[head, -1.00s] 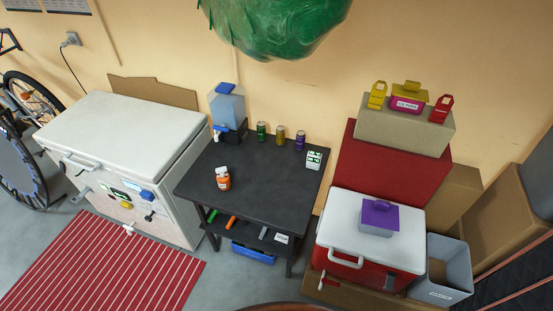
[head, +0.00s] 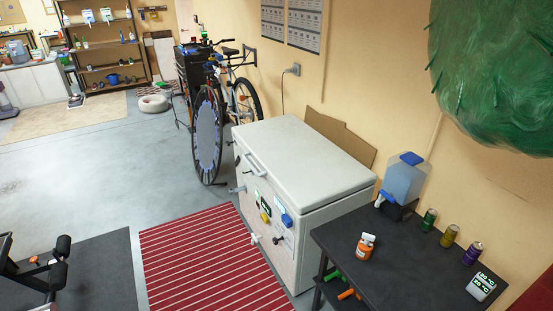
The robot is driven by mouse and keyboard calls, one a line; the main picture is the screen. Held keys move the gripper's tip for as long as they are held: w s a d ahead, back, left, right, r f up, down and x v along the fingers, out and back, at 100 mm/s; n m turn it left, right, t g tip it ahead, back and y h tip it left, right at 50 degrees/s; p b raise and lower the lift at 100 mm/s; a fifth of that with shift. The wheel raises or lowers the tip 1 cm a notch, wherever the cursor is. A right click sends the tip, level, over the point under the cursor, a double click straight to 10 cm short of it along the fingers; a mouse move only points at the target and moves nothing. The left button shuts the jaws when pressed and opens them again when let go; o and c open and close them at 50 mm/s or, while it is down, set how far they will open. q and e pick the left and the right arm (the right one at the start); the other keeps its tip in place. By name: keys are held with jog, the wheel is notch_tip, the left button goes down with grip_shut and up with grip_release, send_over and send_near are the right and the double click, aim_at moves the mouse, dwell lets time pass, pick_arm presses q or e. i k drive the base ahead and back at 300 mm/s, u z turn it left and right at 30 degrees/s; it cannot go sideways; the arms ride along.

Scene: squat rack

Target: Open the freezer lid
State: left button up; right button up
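The white chest freezer (head: 322,226) stands against the wall, right of centre in the head view. Its lid (head: 300,157) lies flat and closed on top. A light handle (head: 256,164) sits on the lid's front edge, at the left. The front face carries a small display, a blue item, a dark knob and other small fittings. Neither of my grippers shows in the head view, so I cannot see whether they are open or shut.
A dark table (head: 385,272) with an orange bottle (head: 366,247), a water dispenser (head: 404,178) and several cans stands right of the freezer. A red striped rug (head: 205,262) lies before it. A bicycle (head: 243,95) stands behind. Gym equipment (head: 45,275) is at lower left. Open floor (head: 90,165) lies left.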

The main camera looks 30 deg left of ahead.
aim_at(311, 172)
jog(key=u, duration=1.75)
jog(key=i, duration=2.95)
jog(key=z, duration=1.1)
